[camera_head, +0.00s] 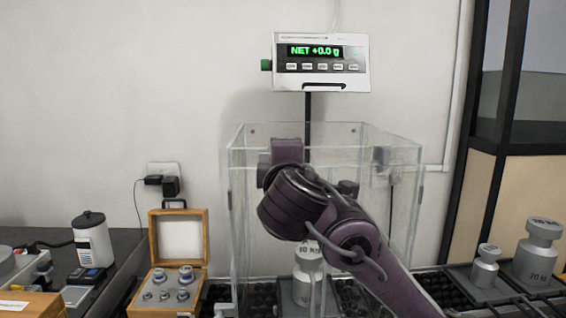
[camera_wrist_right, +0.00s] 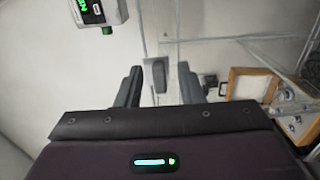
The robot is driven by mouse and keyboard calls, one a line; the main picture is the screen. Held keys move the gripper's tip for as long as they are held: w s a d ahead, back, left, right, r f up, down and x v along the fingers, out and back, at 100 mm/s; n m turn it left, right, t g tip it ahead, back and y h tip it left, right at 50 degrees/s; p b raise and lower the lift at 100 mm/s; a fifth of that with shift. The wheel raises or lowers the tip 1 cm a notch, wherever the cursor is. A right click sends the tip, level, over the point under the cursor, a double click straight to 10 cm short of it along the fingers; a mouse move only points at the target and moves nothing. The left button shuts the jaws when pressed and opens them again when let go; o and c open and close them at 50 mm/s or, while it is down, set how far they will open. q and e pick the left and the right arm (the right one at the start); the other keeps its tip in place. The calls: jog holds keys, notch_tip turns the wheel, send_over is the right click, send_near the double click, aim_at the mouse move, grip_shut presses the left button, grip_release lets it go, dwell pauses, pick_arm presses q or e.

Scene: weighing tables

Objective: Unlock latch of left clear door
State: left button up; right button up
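The clear draft box (camera_head: 330,135) stands in the middle of the head view, with transparent panels and pale edges. My right arm reaches in from the lower right and covers much of its front. My right gripper (camera_wrist_right: 160,90) is open, with its two dark fingers apart in the right wrist view. A small grey latch (camera_wrist_right: 156,76) with a darker upright handle shows between the fingers; contact cannot be told. In the head view, my wrist hides this latch. Another grey latch (camera_head: 382,156) shows on the box's right side. My left gripper is not in view.
The display (camera_head: 321,62) above the box reads NET +0.0 g. A silver weight (camera_head: 308,262) stands inside the box. An open wooden weight case (camera_head: 180,245) is at left, a white bottle (camera_head: 93,242) beyond it. Large weights (camera_head: 537,252) stand at right.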

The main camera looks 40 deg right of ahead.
jog(key=v, duration=0.8)
jog(key=shift+d, duration=0.1)
dwell(0.4)
